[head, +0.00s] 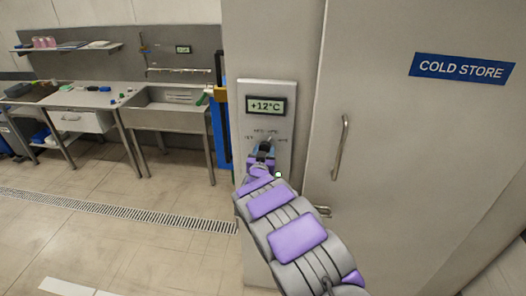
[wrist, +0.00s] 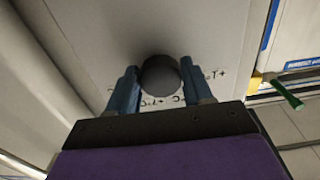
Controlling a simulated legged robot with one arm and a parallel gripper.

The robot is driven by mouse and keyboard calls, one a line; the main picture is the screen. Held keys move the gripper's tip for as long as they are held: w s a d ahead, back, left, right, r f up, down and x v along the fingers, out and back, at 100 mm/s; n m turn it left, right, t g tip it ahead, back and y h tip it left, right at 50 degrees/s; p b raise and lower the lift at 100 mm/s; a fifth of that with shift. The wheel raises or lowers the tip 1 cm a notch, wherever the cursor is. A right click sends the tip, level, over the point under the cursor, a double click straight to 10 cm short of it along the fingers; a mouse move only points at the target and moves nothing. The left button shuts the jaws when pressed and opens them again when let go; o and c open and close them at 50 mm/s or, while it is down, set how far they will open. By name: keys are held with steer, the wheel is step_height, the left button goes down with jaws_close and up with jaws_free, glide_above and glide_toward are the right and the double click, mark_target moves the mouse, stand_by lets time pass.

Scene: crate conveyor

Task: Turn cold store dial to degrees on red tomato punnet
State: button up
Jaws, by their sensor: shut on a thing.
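The control panel (head: 285,92) is fixed to the wall left of the cold store door (head: 400,130). Its display (head: 265,106) reads +12°C. The dial (wrist: 160,76) is a dark round knob, seen in the wrist view between my two blue fingers. My gripper (wrist: 158,84) is shut on the dial. In the head view my gripper (head: 264,148) covers the dial, and only parts of the marks around it show. The marks are partly readable in the wrist view. I cannot make out a tomato punnet or its label in either view.
The door has a metal handle (head: 340,148) and a blue COLD STORE sign (head: 462,68). At the left are a steel sink (head: 170,117), a worktop (head: 82,97) with small items and a wall shelf (head: 70,48). The tiled floor (head: 130,245) is clear around a drain grate.

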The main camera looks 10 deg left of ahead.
steer(key=shift+r, duration=0.3)
steer(key=o, duration=0.9)
steer(key=shift+o, duration=0.6)
steer(key=shift+f, duration=0.25)
steer(key=s+b, duration=0.2)
steer(key=s, duration=1.5)
steer(key=shift+s+a+b, duration=0.15)
steer(key=shift+a+b, duration=0.15)
steer(key=shift+a, duration=0.1)
steer(key=shift+f, duration=0.1)
